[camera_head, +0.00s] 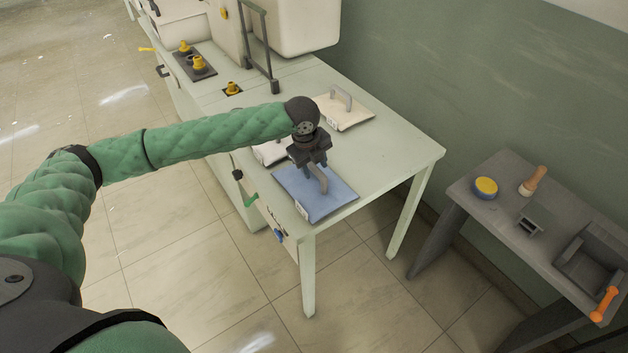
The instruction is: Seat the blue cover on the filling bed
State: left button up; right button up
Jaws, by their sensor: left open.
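The blue cover (322,202) lies flat near the front corner of the pale green table (405,148), with a grey handle (321,180) standing up from it. My left gripper (317,167) is open, pointing down right at the handle. I cannot tell whether its fingers touch the handle; they hide its upper part. I cannot tell for certain which part is the filling bed; a dark plate with yellow fittings (195,66) is set in the table's far left part. My right gripper is out of view.
A cream cover with a handle (344,114) lies behind the blue one. A white cover (268,153) is partly hidden by my arm. A dark frame (262,45) and cream machine stand at the back. A grey side table (505,205) at right holds a yellow-topped tin, brush and trays.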

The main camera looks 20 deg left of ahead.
pick_arm(q)
jog(key=shift+w+d+f, duration=0.15)
jog(key=shift+w+f, duration=0.05)
jog(key=shift+f, duration=0.85)
grip_shut()
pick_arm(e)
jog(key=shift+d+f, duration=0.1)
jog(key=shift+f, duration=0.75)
pick_arm(q)
jog(key=shift+r, duration=0.1)
